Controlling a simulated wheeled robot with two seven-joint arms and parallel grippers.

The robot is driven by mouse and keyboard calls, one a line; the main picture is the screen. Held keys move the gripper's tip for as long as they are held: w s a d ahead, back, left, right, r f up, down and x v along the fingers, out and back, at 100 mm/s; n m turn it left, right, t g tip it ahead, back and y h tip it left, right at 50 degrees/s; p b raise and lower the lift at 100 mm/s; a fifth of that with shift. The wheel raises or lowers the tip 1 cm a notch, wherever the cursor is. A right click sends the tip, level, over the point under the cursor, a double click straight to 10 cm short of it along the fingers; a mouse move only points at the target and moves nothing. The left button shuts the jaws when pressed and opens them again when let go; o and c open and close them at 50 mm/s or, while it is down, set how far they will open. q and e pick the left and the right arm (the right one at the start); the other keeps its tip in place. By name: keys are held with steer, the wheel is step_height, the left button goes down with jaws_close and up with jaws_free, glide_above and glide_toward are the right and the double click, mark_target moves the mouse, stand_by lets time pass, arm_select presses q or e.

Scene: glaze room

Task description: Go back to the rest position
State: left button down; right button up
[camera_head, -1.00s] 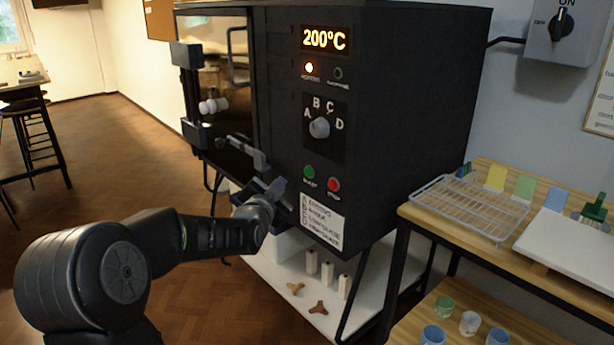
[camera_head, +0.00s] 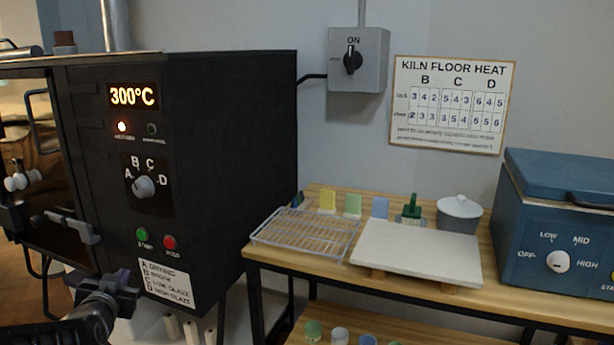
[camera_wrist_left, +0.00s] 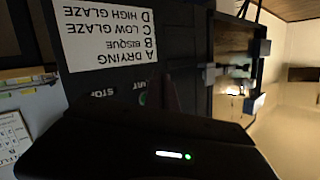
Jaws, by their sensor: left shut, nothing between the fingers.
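My left gripper (camera_head: 122,288) is low at the left in the head view, shut and empty, in front of the lower part of the black kiln (camera_head: 235,150). It is just left of the kiln's white legend label (camera_head: 165,283) and below the green and red buttons. I cannot tell whether it touches the kiln. In the left wrist view the label (camera_wrist_left: 105,35) shows upside down, and dark parts of my gripper fill the bottom. My right gripper is not in view.
The kiln display (camera_head: 133,96) reads 300°C. To the right, a wooden table (camera_head: 262,252) holds a wire rack (camera_head: 305,232), a white board (camera_head: 417,250), a lidded grey pot (camera_head: 459,213) and a blue unit (camera_head: 560,235). A switch box (camera_head: 358,60) hangs on the wall.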

arm_select(q)
steer(key=s+d+f+n+g+h+p, duration=0.25)
steer(key=s+d+f, duration=0.25)
steer(key=d+f, duration=0.65)
steer(key=s+d+f+n+g+h+p, duration=0.1)
steer(key=s+d+f+g+h+p, duration=0.2)
steer(key=d+f, duration=0.85)
steer(key=s+d+f+g+h+p, duration=0.1)
steer(key=s+d+f+g+p, duration=0.1)
steer(key=s+d, duration=0.3)
steer(key=s+d+f+m+g+h+p, duration=0.1)
steer(key=s+d, duration=0.5)
steer(key=s, duration=0.6)
steer(key=s+d+f+g+h+p, duration=0.1)
steer(key=s+d+f+g+p, duration=0.2)
steer(key=s, duration=0.6)
step_height(320, 180, down, 3)
steer(key=d+g, duration=0.2)
steer(key=d, duration=0.1)
steer(key=shift+r+m+h, duration=0.2)
steer(key=shift+m+h, duration=0.15)
